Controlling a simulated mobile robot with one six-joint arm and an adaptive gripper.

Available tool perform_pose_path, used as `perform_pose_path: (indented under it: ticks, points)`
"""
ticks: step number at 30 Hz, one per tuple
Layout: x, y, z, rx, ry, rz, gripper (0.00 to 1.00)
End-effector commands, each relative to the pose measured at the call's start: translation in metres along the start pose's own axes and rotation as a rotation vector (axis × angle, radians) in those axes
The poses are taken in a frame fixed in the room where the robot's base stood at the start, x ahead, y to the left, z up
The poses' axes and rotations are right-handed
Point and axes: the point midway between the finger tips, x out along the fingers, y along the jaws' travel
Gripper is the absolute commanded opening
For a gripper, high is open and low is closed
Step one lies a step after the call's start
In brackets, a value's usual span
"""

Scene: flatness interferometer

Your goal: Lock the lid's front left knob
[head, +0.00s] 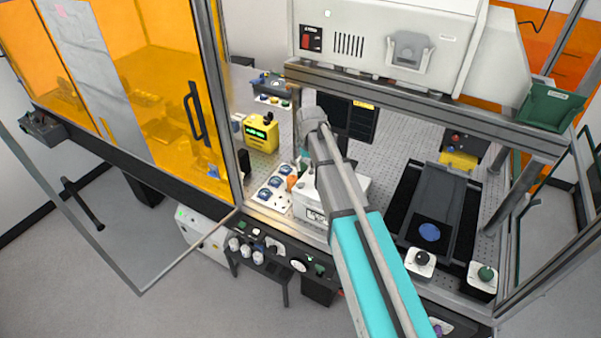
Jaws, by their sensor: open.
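A white box-shaped unit (355,187) with a dark label on its front stands near the front edge of the perforated bench in the head view. My arm crosses in front of it and hides much of its top. My gripper (302,169) points down at the unit's left side; only a small part shows, and it is open. A small orange part (291,183) shows just left of it. I cannot make out the lid's front left knob or its lock state, nor whether my gripper touches anything.
A yellow box with a green display (261,133) stands behind. A dark stage with a blue disc (429,232) is to the right. An orange-glazed door (150,80) stands left; a beam (430,105) crosses above the bench.

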Motion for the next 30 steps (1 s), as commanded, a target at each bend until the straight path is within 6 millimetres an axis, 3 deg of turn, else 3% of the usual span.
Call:
perform_pose_path:
  ticks: [1, 7, 30]
  points:
    - [-0.014, -0.006, -0.016, -0.008, 0.0, 0.0, 0.86]
    - [-0.027, -0.02, -0.037, -0.024, 0.0, 0.0, 0.86]
    - [-0.017, -0.022, -0.039, -0.027, 0.0, 0.0, 0.86]
